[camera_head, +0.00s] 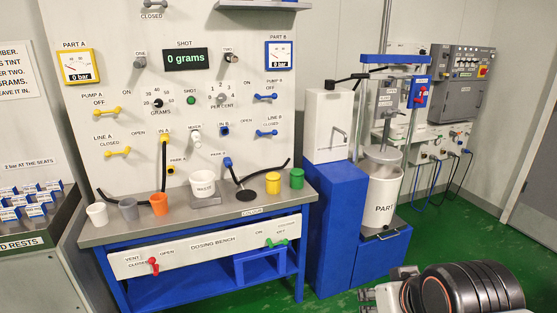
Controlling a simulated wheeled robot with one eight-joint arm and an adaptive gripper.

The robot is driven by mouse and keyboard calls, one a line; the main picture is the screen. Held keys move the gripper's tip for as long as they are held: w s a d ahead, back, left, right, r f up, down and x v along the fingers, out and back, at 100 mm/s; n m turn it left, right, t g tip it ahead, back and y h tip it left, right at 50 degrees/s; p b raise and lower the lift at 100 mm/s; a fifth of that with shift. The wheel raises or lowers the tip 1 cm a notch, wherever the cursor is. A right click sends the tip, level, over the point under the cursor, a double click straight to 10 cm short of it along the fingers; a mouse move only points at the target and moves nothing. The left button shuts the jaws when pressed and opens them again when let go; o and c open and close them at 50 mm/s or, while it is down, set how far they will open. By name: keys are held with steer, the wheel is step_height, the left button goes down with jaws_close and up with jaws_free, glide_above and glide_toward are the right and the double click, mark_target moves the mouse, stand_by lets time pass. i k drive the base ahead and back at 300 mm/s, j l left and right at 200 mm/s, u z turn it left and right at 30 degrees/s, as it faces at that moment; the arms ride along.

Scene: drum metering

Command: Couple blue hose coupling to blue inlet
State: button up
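The blue hose coupling (228,162) sits at the PARK B spot, low on the white panel of the dosing bench. Its black hose (236,178) runs down toward the bench top. The blue inlet (224,131), labelled IN B, is on the panel just above the coupling and apart from it. No hose shows on this inlet. My gripper (370,298) is at the bottom edge right of centre, partly cut off, far from the coupling and the inlet. Whether it is open or shut does not show clearly.
A yellow coupling (164,138) with a black hose is at IN A. Cups, a waste container (202,187) and a dark disc (247,195) stand on the bench top (185,220) below the panel. A blue cabinet (335,225) and a PART drum (383,190) stand to the right.

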mark_target(227, 162)
steer(key=i+j+z, duration=0.15)
steer(key=j+z, duration=0.6)
steer(key=j, duration=0.15)
steer(key=i+j+z, duration=0.1)
steer(key=j+z, duration=0.3)
steer(key=k+j+z, duration=0.1)
steer(key=j+z, duration=0.25)
steer(key=j, duration=0.65)
steer(key=k+j+z, duration=0.1)
steer(key=j, duration=0.35)
steer(key=k+j, duration=0.1)
steer(key=j, duration=0.35)
steer(key=k+j, duration=0.1)
steer(key=j, duration=0.35)
steer(key=z, duration=0.05)
